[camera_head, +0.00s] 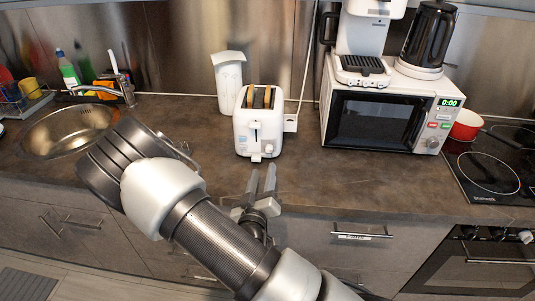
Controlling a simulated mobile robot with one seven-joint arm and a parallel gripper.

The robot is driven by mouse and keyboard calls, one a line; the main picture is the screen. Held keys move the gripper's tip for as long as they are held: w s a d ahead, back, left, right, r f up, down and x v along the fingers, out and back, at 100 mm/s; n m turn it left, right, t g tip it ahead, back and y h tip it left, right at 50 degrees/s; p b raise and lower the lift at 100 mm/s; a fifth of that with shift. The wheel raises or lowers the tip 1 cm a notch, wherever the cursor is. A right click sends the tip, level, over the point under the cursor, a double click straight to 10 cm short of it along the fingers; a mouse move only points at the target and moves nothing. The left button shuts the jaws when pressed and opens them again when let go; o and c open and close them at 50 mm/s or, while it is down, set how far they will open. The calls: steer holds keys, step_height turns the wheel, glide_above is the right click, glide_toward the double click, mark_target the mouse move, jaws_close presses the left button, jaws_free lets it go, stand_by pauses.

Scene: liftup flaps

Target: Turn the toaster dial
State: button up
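A white toaster (258,124) stands on the dark worktop near the middle of the view, with two slices of bread (259,97) showing in its top slots. Its front faces me. A small dial (257,157) sits low on that front, with the lever above it. My gripper (262,179) is in front of the toaster and nearer to me, pointing toward it. Its two fingers are apart with nothing between them. The fingertips look a little short of the dial and not touching it, though the exact gap is hard to judge.
A white jug-like container (229,84) stands behind the toaster, and a wall socket (291,123) is to its right. A microwave (378,117) with a coffee machine and a kettle (428,36) on top stands further right. A sink (70,130) is at left. Worktop right of my gripper is clear.

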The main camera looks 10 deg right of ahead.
mark_target(269, 150)
steer(key=x, duration=0.9)
steer(key=shift+w, duration=0.15)
jaws_close()
steer(key=shift+f, duration=0.1)
steer(key=m+b, duration=0.4)
steer(key=shift+d+f, duration=0.1)
steer(key=shift+f, duration=0.05)
steer(key=m+b, duration=0.4)
steer(key=b, duration=0.1)
steer(key=shift+r+m+y, duration=0.25)
steer(key=shift+m+y, duration=0.15)
